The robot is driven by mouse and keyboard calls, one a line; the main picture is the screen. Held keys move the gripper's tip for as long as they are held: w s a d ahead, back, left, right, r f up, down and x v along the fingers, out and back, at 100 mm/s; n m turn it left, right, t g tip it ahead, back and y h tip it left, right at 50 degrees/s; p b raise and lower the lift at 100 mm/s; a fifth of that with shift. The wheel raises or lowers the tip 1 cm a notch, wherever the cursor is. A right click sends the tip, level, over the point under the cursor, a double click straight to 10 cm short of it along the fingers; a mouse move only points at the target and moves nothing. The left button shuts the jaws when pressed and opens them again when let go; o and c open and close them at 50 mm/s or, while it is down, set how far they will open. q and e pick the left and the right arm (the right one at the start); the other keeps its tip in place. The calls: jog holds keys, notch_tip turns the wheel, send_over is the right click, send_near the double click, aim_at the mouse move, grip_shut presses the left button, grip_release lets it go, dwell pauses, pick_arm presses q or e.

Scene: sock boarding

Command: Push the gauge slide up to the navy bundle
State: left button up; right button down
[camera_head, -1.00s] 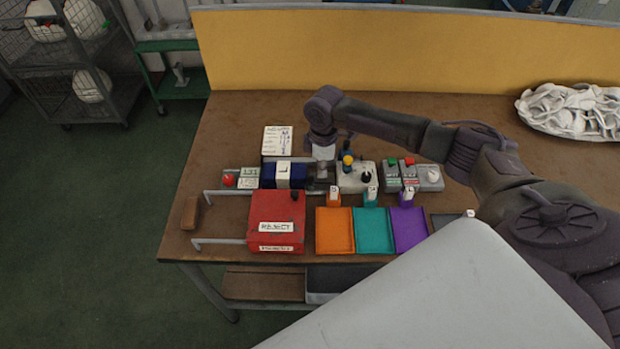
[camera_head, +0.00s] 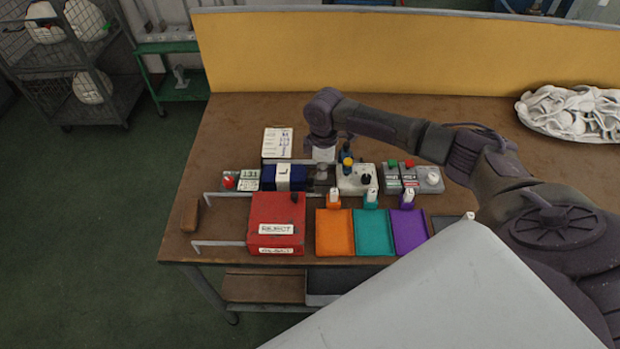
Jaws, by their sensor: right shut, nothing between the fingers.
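The navy bundle (camera_head: 297,177) lies on the table left of centre, with a white band marked L around its middle. A dark grey block (camera_head: 321,178), which looks like the gauge slide, stands at the right end of the bundle; the gripper above it partly hides it, and I cannot tell whether it touches the bundle. My right gripper (camera_head: 323,164) points down at this block, shut and empty. Its fingertips are too small and dark to see clearly. A small display (camera_head: 250,174) left of the bundle seems to read 131. My left gripper is out of view.
A red REJECT box (camera_head: 276,215) and orange (camera_head: 334,240), teal (camera_head: 374,238) and purple (camera_head: 408,236) trays stand in front. A control box with knobs (camera_head: 354,184) stands close right of the block. White socks (camera_head: 572,112) lie far right. The back of the table is mostly clear.

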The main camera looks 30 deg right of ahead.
aim_at(310, 179)
jog(key=shift+f, duration=0.1)
jog(key=shift+f+b, duration=0.45)
jog(key=shift+f, duration=1.15)
jog(key=shift+a, duration=0.1)
jog(key=shift+w+a, duration=0.4)
jog(key=shift+a, duration=0.15)
jog(key=shift+a+p, duration=0.25)
jog(key=shift+p, duration=0.05)
dwell(1.0)
jog(key=shift+r, duration=0.1)
jog(key=shift+s+d+p, duration=0.1)
jog(key=shift+d+p, duration=0.25)
jog(key=shift+p, duration=0.2)
